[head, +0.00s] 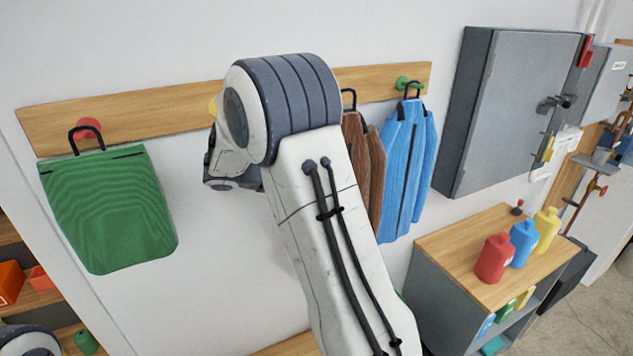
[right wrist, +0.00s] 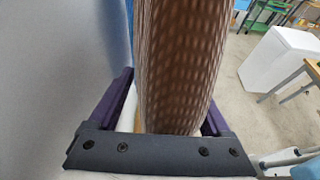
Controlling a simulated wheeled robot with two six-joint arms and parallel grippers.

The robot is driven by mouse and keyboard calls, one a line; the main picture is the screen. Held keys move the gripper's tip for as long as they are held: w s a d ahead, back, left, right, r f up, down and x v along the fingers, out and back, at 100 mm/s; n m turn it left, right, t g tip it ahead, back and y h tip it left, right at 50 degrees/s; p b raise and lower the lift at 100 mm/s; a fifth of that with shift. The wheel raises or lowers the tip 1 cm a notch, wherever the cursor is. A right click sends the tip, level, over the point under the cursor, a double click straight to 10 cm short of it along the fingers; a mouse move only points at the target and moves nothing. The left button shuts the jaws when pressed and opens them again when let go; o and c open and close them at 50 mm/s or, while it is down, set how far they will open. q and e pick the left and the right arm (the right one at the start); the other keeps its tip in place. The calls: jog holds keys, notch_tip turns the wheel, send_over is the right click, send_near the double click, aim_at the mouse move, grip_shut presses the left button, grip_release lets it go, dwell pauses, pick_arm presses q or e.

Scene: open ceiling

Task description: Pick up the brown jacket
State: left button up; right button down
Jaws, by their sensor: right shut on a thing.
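The brown jacket (head: 376,165) hangs upright by a black hanger loop just right of my right arm in the head view. Its left side and the peg behind its loop are hidden by the arm. In the right wrist view the brown ribbed cloth of the jacket (right wrist: 180,50) stands between the two purple fingers of my right gripper (right wrist: 170,90), which is shut on it. In the head view that gripper is hidden behind my arm. My left gripper is not in view.
A blue jacket (head: 403,160) hangs from a green peg (head: 403,84) close to the right of the brown one. A green bag-like item (head: 110,215) hangs at left. A grey wall cabinet (head: 505,110) and a low cabinet with bottles (head: 493,258) stand at right.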

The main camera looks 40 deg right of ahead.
jog(key=s+a+b, duration=0.2)
jog(key=s+b, duration=0.1)
jog(key=s, duration=0.8)
jog(key=shift+s+a, duration=0.3)
jog(key=shift+a, duration=0.1)
